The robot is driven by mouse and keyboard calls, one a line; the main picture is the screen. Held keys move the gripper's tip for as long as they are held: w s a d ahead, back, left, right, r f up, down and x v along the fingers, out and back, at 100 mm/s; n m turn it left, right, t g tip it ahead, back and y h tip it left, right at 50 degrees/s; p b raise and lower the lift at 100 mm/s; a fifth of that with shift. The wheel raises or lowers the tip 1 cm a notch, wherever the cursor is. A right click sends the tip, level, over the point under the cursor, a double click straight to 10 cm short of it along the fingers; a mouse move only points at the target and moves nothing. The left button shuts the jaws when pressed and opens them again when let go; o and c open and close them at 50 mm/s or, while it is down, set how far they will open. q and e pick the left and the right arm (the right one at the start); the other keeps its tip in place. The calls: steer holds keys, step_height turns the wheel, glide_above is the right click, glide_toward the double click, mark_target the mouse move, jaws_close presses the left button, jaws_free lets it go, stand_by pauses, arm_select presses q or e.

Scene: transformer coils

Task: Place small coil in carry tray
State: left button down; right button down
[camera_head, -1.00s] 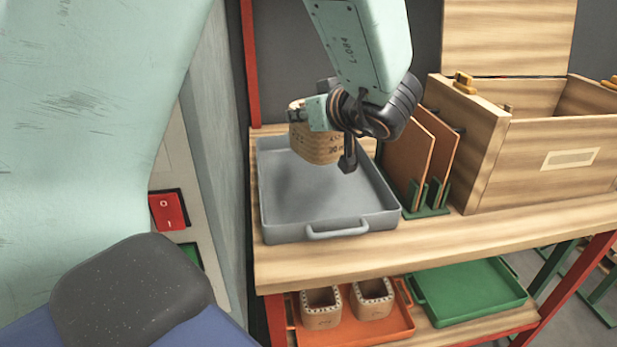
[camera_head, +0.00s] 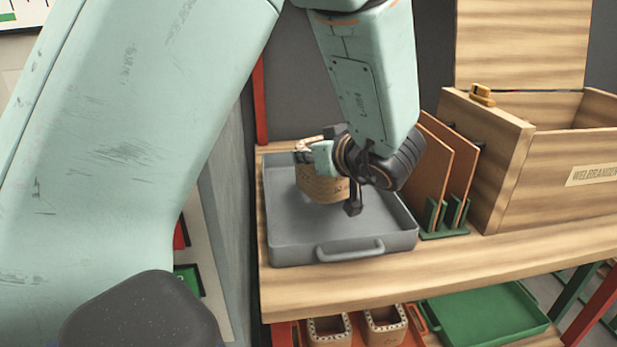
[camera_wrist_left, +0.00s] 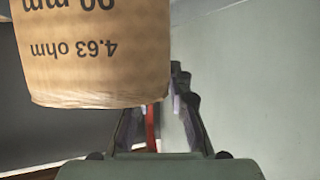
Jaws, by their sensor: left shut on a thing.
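The small coil (camera_head: 322,186) is a tan paper-wrapped ring with printed text. My left gripper (camera_head: 330,180) is shut on it and holds it inside the outline of the grey carry tray (camera_head: 283,255), toward its back. I cannot tell whether the coil's bottom touches the tray floor. In the left wrist view the coil (camera_wrist_left: 98,50) fills the upper left, and its print "4.63 ohm" shows upside down. The far side of the coil is hidden by the gripper. My right gripper is not in view.
Brown boards (camera_head: 432,175) in a green rack stand right of the tray, close to my left wrist. A wooden crate (camera_head: 505,165) stands further right. Below are an orange tray (camera_head: 416,338) with two coils (camera_head: 385,328) and an empty green tray (camera_head: 485,318).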

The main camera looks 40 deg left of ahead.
mark_target(308, 170)
arm_select(q)
steer(key=f+b, duration=0.1)
steer(key=f, duration=0.2)
steer(key=shift+a+f, duration=0.15)
steer(key=shift+a, duration=0.05)
steer(key=shift+w+f+b, duration=0.15)
steer(key=shift+f+b, duration=0.15)
steer(key=shift+d+r, duration=0.1)
steer(key=shift+d, duration=0.05)
steer(key=c, duration=1.7)
jaws_free()
steer(key=o, duration=0.4)
steer(key=shift+o, duration=0.2)
